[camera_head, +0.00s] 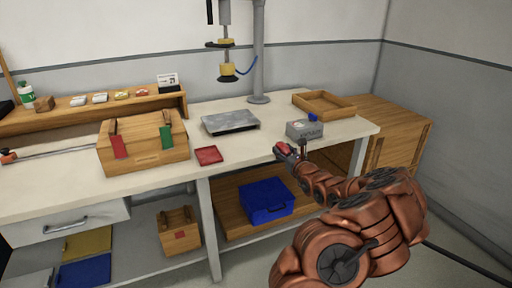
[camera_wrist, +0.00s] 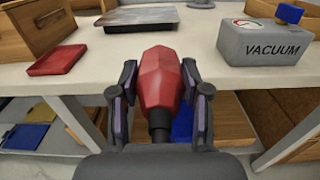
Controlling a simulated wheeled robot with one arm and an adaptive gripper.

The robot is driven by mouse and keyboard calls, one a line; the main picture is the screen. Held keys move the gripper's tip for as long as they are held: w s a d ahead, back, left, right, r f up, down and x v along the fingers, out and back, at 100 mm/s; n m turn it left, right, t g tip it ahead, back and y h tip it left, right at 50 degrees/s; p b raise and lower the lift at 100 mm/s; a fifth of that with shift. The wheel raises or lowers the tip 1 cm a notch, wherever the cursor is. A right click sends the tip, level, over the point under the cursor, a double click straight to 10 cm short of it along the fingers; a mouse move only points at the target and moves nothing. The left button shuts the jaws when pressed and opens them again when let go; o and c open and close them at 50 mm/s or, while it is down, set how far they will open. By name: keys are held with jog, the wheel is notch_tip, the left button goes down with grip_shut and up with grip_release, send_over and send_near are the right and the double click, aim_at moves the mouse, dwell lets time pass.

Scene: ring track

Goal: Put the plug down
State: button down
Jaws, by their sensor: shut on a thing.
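The plug is a red, faceted piece with a black stem (camera_wrist: 161,80). It also shows small in the head view (camera_head: 281,149). My gripper (camera_wrist: 160,92) is shut on the plug, one finger on each side, and holds it at the front edge of the workbench. The same gripper shows in the head view (camera_head: 290,152). Whether the plug touches the bench top cannot be told.
The bench top (camera_head: 255,149) is bare between the red tray (camera_head: 209,155) and the grey VACUUM box (camera_head: 304,130). A metal plate (camera_head: 230,122) lies behind, with a wooden tray (camera_head: 323,104) at the back right. A wooden box (camera_head: 143,145) stands left. A blue bin (camera_head: 266,200) sits below.

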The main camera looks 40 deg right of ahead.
jog(key=p, duration=0.2)
send_over(259, 149)
jog(key=s, duration=0.2)
jog(key=shift+w+a+f, duration=0.1)
jog(key=shift+a+f, duration=0.05)
jog(key=shift+f, duration=0.5)
jog(key=shift+w, duration=0.6)
jog(key=shift+w+d+f+p, duration=0.15)
jog(key=shift+w+d+p, duration=0.05)
jog(key=shift+p, duration=0.1)
jog(key=shift+f+p, duration=0.4)
jog(key=shift+f, duration=1.2)
jog(key=shift+f, duration=0.15)
jog(key=c, duration=0.5)
grip_release()
jog(key=shift+c, duration=0.2)
jog(key=b+v, duration=0.2)
jog(key=v, duration=1)
